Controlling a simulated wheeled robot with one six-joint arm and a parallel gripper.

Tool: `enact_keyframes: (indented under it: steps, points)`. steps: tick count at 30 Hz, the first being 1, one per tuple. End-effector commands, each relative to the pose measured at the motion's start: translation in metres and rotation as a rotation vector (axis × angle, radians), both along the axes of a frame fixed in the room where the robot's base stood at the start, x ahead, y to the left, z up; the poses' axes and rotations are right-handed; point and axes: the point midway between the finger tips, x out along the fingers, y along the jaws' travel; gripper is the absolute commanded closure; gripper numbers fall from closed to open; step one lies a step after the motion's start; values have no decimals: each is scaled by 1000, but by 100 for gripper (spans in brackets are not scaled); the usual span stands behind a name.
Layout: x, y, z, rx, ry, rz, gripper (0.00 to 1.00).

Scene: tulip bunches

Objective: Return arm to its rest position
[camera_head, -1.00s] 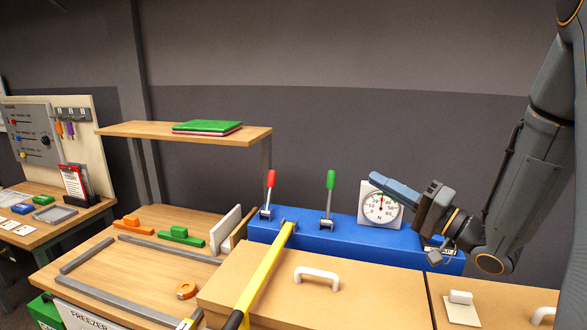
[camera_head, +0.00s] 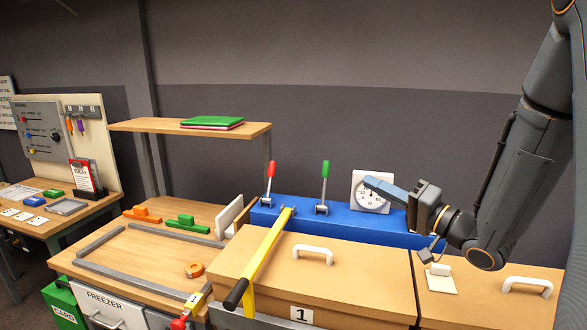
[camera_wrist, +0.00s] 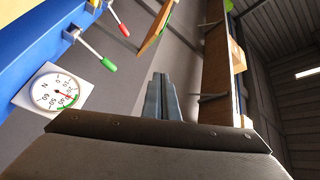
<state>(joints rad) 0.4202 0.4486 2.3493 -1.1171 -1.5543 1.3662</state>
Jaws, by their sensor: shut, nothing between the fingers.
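My gripper (camera_head: 366,183) is on the right in the head view, at the end of my dark grey arm. Its blue-grey fingers point left and overlap the round dial gauge (camera_head: 357,201) in that view. The fingers are together and hold nothing. In the wrist view my gripper (camera_wrist: 160,78) points along the grey wall, with the dial gauge (camera_wrist: 53,92) to its left. The fingers appear apart from the gauge there. Part of the dial is hidden by the fingers in the head view.
A blue block (camera_head: 340,219) carries a red-handled lever (camera_head: 270,175) and a green-handled lever (camera_head: 325,175). A yellow bar (camera_head: 262,255) lies across the wooden cabinet (camera_head: 350,285). A shelf (camera_head: 150,127) with a green folder (camera_head: 211,121) stands left. The space above the cabinets is clear.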

Motion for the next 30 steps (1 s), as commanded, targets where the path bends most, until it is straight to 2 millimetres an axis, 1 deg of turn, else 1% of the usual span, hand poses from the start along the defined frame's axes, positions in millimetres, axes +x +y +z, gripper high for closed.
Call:
enact_keyframes:
  steps: [5,11,14,17,20,23,26,27,30]
  points:
    - [14,-2,-12,-126,14,-88,100]
    - [29,-10,-34,-329,59,-212,100]
    - [33,-18,-49,-471,104,-284,100]
    - [30,-29,-69,-644,180,-351,100]
    - [16,-38,-91,-814,283,-384,100]
    - [-8,-44,-111,-967,399,-378,100]
    - [-41,-44,-129,-1095,524,-329,100]
    - [-56,-43,-136,-1136,571,-301,100]
    - [-91,-35,-148,-1215,674,-215,100]
